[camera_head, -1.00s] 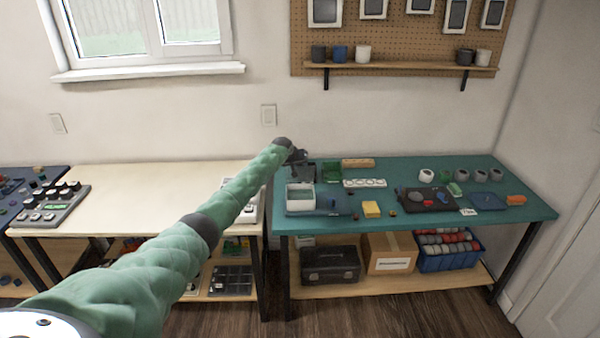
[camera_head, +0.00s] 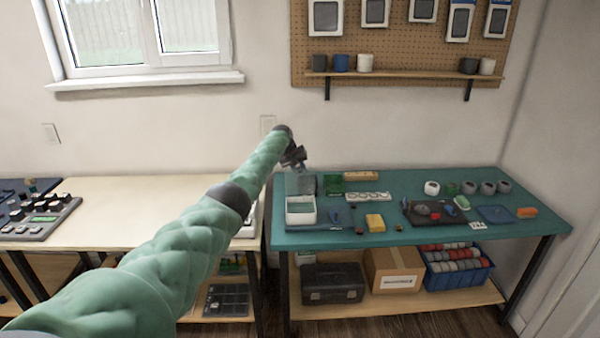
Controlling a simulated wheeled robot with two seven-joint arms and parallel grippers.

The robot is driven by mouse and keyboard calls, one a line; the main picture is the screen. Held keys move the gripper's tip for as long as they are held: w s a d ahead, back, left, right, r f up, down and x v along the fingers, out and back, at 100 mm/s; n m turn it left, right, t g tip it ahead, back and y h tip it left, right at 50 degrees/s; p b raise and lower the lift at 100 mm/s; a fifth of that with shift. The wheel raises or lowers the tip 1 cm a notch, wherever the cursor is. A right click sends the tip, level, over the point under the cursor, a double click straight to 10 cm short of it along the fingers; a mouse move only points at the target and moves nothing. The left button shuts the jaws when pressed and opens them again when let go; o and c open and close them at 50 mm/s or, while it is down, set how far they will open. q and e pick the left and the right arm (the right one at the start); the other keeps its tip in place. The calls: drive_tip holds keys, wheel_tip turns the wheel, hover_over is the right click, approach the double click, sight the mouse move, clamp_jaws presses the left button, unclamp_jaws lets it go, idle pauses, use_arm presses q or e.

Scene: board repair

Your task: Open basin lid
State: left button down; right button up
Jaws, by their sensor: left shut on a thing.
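The basin (camera_head: 300,216) is a small white box with its top open, at the left end of the teal table. Its grey, see-through lid (camera_head: 301,184) stands up at the basin's back edge. My left gripper (camera_head: 298,164) is above and behind the basin, at the lid's top edge, and is shut on the lid; the fingertips are small and dark here. My right gripper is not in view.
The teal table (camera_head: 400,236) also holds a yellow sponge (camera_head: 375,223), a dark mat (camera_head: 420,216), a blue tray (camera_head: 495,214) and several small pots at the back right. A pegboard shelf (camera_head: 400,74) is on the wall above. A pale table (camera_head: 120,205) stands to the left.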

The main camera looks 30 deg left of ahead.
use_arm(q)
drive_tip(key=shift+f, duration=0.15)
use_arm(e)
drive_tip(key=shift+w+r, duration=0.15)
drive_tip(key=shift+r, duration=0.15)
use_arm(q)
drive_tip(key=shift+a, duration=0.1)
drive_tip(key=c, duration=1.3)
unclamp_jaws()
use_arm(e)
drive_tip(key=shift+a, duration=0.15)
use_arm(q)
drive_tip(key=shift+v, duration=0.85)
drive_tip(key=shift+b+v, duration=0.7)
drive_tip(key=shift+v, duration=2.25)
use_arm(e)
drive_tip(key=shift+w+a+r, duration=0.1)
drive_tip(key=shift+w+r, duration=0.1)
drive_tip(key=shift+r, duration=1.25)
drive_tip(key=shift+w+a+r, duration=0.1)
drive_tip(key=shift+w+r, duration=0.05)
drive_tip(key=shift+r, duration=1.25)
use_arm(q)
drive_tip(key=shift+a, duration=0.15)
